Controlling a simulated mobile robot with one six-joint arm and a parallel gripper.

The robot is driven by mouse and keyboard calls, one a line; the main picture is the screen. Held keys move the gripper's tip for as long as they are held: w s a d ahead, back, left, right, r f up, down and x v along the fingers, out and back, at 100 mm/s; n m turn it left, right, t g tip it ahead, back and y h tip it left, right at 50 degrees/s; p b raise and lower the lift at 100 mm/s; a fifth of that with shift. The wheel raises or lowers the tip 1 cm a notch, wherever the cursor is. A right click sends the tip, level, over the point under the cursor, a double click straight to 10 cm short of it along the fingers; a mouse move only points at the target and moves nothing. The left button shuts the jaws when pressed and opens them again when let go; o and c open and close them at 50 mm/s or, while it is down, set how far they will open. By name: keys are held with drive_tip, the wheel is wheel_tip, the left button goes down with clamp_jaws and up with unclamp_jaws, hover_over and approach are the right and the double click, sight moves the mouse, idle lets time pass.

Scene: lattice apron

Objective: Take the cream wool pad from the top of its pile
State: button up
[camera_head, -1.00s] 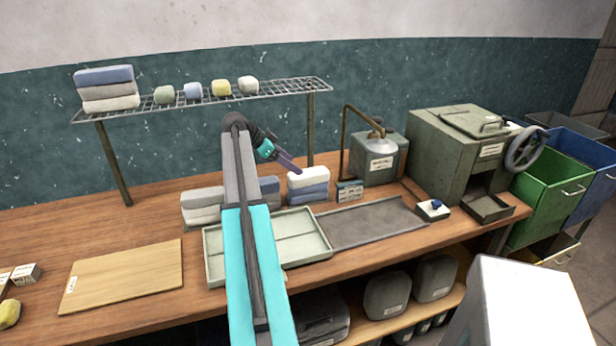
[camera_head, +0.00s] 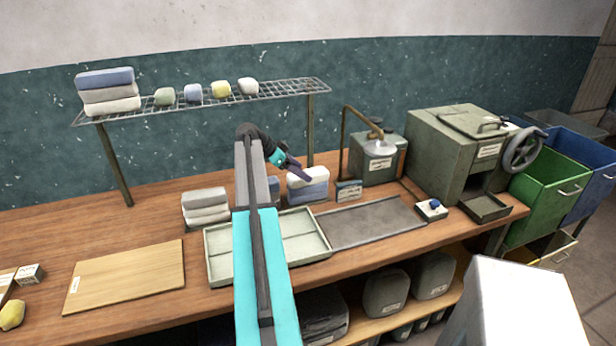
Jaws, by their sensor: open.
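A cream-white pad (camera_head: 312,174) lies on top of a short pile, with blue pad (camera_head: 309,192) below it, behind the shallow tray (camera_head: 215,282). My gripper (camera_head: 296,176) is open at the left part of this pile's top, overlapping the cream pad in the picture. I cannot tell whether it touches the pad, and the pad's left part is partly hidden. A second pile of pale grey pads (camera_head: 205,205) stands to the left. Between the two piles, my arm mostly hides something blue (camera_head: 273,187).
A wire rack (camera_head: 290,90) above holds another pad pile (camera_head: 108,92) and several small blocks. A small labelled box (camera_head: 348,190), a can with a bent pipe (camera_head: 376,160) and a grey press (camera_head: 455,155) stand to the right. A wooden board (camera_head: 130,277) lies at left.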

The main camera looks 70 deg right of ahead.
drive_tip(key=shift+p+x, duration=0.5)
drive_tip(key=shift+x, duration=0.95)
drive_tip(key=shift+c, duration=0.2)
drive_tip(key=c, duration=1.1)
